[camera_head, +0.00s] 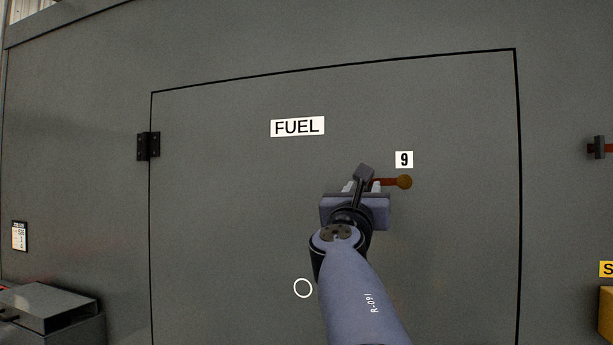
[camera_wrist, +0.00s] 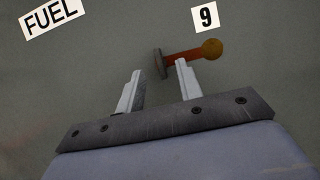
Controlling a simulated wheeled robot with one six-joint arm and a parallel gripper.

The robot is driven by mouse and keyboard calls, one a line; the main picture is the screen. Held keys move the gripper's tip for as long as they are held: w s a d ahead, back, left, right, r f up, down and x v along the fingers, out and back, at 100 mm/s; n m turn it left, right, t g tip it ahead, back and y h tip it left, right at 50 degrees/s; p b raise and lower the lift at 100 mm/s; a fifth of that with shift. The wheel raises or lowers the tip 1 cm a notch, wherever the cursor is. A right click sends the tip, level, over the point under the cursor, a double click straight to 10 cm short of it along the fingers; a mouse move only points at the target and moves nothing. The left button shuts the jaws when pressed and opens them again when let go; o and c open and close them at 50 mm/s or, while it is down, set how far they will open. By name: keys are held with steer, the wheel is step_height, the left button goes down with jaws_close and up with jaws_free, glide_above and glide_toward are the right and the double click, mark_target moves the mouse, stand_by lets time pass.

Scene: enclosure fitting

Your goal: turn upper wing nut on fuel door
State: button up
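The fuel door (camera_head: 230,220) is a grey panel outlined by a dark seam, with a FUEL label (camera_head: 297,126). I see no wing nut on it. What shows is an orange lever with a brownish ball end (camera_head: 404,182), below a label marked 9 (camera_head: 404,159). In the wrist view the lever (camera_wrist: 185,56) runs right from a dark mount (camera_wrist: 160,64) to the ball. My gripper (camera_head: 362,185) is in front of the mount. I cannot tell whether a finger touches the lever.
A black hinge (camera_head: 148,146) is on the door's left edge. A white ring (camera_head: 303,288) shows low on the door. A grey box (camera_head: 48,306) stands at the lower left. Another dark mount with an orange part (camera_head: 600,147) and a yellow object (camera_head: 606,314) are at the right edge.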

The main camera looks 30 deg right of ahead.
steer(key=shift+p+x, duration=0.55)
steer(key=shift+x, duration=1.45)
steer(key=shift+c, duration=0.2)
jaws_close()
